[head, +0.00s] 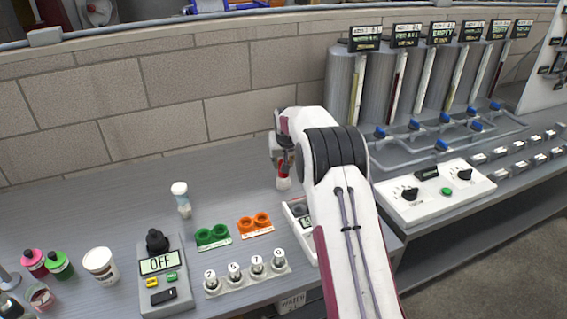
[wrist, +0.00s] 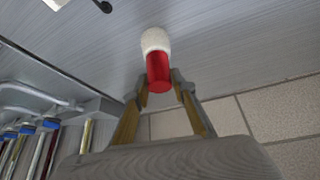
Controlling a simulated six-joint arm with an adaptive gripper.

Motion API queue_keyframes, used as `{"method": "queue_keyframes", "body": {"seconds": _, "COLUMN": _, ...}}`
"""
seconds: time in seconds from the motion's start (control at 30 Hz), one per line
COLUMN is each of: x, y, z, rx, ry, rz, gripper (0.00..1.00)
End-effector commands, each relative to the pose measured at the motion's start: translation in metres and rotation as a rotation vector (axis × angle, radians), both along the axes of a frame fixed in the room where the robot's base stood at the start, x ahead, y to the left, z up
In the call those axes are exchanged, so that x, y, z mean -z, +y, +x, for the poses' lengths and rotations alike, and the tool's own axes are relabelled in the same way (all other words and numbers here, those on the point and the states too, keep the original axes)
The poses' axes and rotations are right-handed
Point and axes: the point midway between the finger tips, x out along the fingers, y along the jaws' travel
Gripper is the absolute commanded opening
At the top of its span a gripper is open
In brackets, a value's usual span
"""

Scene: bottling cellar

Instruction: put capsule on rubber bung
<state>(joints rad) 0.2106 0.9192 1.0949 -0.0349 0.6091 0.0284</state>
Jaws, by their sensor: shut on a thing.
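A red capsule (wrist: 159,72) sits between the fingertips of my gripper (wrist: 158,88), which is shut on it. A pale, speckled, rounded piece (wrist: 155,40), likely the rubber bung, lines up with the capsule's far end in the wrist view. In the head view the red capsule (head: 284,168) shows just below my gripper (head: 284,155), with the pale bung (head: 283,183) directly under it near the bench top. The two look touching or nearly so; I cannot tell whether the capsule is seated on the bung.
A white-framed device (head: 292,217) is partly hidden behind my arm.

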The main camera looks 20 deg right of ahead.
Motion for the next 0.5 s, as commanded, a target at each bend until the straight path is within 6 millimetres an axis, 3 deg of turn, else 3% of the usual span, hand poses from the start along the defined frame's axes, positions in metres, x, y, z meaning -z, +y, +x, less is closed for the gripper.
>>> {"method": "queue_keyframes", "body": {"seconds": 0.47, "x": 0.0037, "y": 0.0, "z": 0.0002, "rx": 0.0, "ry": -0.001, "rz": 0.0, "gripper": 0.2}}
{"method": "queue_keyframes", "body": {"seconds": 0.5, "x": 0.0032, "y": -0.0001, "z": 0.0002, "rx": 0.0, "ry": -0.001, "rz": 0.0, "gripper": 0.36}}
